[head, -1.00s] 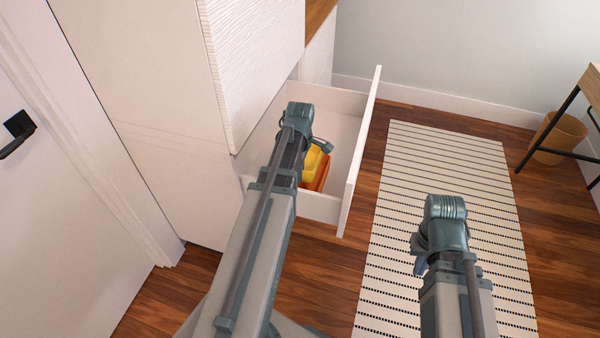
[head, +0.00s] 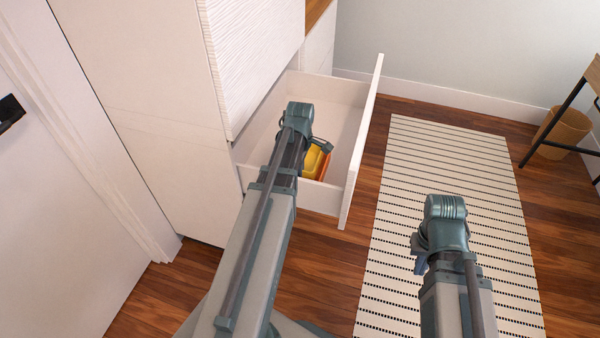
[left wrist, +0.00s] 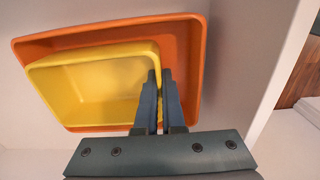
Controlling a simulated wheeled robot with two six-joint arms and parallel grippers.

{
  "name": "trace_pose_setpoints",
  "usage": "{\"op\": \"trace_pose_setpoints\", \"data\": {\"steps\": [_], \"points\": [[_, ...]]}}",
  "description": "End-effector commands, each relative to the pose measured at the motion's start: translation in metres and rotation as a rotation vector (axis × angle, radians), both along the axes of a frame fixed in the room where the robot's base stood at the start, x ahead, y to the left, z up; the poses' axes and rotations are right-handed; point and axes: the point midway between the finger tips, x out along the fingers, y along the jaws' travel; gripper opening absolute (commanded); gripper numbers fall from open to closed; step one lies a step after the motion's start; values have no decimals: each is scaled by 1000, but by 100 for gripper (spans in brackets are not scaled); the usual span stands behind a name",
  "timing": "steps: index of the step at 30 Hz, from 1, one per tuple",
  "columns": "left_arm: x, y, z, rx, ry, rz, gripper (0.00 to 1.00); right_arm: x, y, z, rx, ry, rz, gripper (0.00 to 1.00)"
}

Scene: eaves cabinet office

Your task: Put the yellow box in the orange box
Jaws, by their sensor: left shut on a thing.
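The yellow box (left wrist: 90,85), an open tray shape, shows in the left wrist view within the outline of the larger orange box (left wrist: 188,50). Whether its base rests on the orange floor I cannot tell. My left gripper (left wrist: 160,76) is shut on the yellow box's wall at its right side. In the head view the yellow box (head: 311,160) and orange box (head: 325,168) show in the open drawer, partly hidden by my left arm. My right gripper (head: 419,264) hangs over the rug, away from the boxes; its jaws are not clear.
The white drawer (head: 352,160) is pulled out of the white cabinet (head: 160,90); its raised walls and front surround the boxes. A striped rug (head: 450,165) lies right of it. A bin (head: 567,130) and desk stand at the far right.

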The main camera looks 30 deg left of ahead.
Motion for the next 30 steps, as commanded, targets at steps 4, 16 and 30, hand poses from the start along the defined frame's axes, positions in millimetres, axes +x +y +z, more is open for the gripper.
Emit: {"op": "trace_pose_setpoints", "data": {"steps": [4, 16, 30], "points": [[0, 0, 0, 0, 0, 0, 18, 0, 0, 0, 0, 0, 0, 0], [0, 0, 0, 0, 0, 0, 41, 0, 0, 0, 0, 0, 0, 0], [0, 0, 34, 0, 0, 0, 41, 0, 1, 34, 5, 1, -2, 0]]}}
